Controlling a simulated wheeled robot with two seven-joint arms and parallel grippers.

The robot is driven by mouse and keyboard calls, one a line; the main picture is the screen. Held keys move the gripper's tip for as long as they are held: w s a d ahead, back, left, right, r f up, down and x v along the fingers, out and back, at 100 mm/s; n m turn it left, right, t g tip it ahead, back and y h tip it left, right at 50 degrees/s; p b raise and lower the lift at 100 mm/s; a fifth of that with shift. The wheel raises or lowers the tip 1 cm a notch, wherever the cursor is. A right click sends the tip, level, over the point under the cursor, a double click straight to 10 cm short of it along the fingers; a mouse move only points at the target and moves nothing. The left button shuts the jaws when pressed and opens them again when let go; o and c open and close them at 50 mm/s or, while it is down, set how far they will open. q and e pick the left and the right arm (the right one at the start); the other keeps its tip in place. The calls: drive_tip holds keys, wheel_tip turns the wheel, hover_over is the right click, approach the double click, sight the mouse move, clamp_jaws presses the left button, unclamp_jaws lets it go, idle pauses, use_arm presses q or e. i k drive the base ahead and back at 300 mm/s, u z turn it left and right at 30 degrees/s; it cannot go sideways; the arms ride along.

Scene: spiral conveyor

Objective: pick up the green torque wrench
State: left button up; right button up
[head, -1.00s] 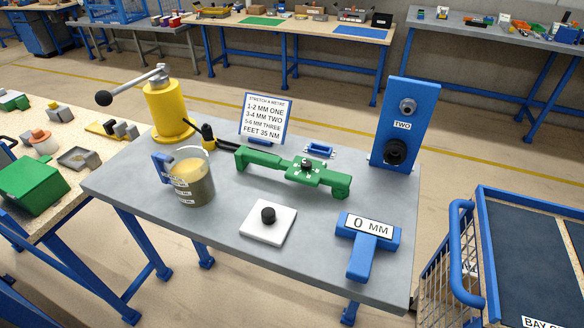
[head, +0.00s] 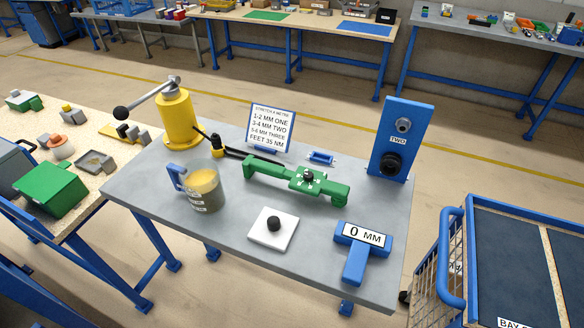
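A long green tool-shaped piece (head: 265,168), which looks like the green torque wrench, lies across the middle of the grey table (head: 140,190). It has a raised block with a dark knob at its centre and a green block at its right end. A thin black bar (head: 228,149) runs from its left end towards a small black and yellow piece (head: 216,146) beside the yellow pump. I cannot tell whether the bar is part of the green piece. Neither of my grippers is in view.
Around it stand a yellow pump (head: 176,118) with a lever, a jug (head: 207,196) of yellowish liquid, a sign (head: 271,127), a blue panel (head: 402,140), a white plate (head: 273,240) with a black knob and a blue "0 MM" gauge (head: 355,268). A blue cart (head: 452,265) is at right.

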sight(338, 192)
drive_tip(key=u, duration=2)
drive_tip(key=i, duration=1.1)
drive_tip(key=z, duration=2.75)
